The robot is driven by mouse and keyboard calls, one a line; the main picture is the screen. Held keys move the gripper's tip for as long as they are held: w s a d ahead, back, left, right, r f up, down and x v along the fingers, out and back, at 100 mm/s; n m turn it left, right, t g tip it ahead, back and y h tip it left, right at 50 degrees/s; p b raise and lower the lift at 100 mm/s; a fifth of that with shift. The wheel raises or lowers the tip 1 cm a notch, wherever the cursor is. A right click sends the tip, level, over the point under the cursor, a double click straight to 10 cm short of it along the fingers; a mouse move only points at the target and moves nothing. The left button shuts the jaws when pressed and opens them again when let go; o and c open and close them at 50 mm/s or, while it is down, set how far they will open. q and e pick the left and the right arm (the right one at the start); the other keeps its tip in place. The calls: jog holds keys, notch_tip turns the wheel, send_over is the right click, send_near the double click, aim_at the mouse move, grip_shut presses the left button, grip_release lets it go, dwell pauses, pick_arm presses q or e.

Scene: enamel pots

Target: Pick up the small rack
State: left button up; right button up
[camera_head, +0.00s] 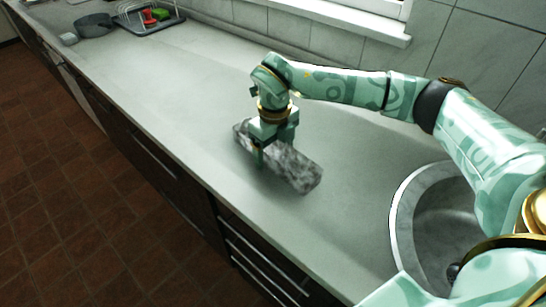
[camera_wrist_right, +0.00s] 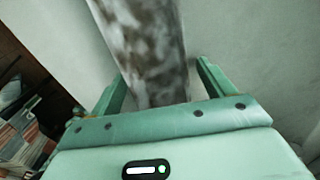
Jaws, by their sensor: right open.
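A long mottled grey block-like thing (camera_head: 297,170) lies on the counter in the head view. I cannot tell whether it is the small rack. My right gripper (camera_head: 273,150) points down over it, with its fingers open at the block's two sides. The right wrist view shows the block (camera_wrist_right: 145,45) between the open fingers, with a gap to the right finger. A wire rack (camera_head: 133,9) stands at the far left end of the counter. The gripper hides part of the block. My left gripper is not in view.
A round sink (camera_head: 403,205) is set in the counter at right. A dark pan (camera_head: 93,25) and a small grey thing (camera_head: 69,39) stand far left. A dark tray (camera_head: 165,24) holds red and green things. The counter (camera_head: 180,90) between is clear; a tiled wall runs behind.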

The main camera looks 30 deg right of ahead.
jog(key=shift+f, duration=0.15)
jog(key=c, duration=1.1)
jog(key=shift+c, duration=0.2)
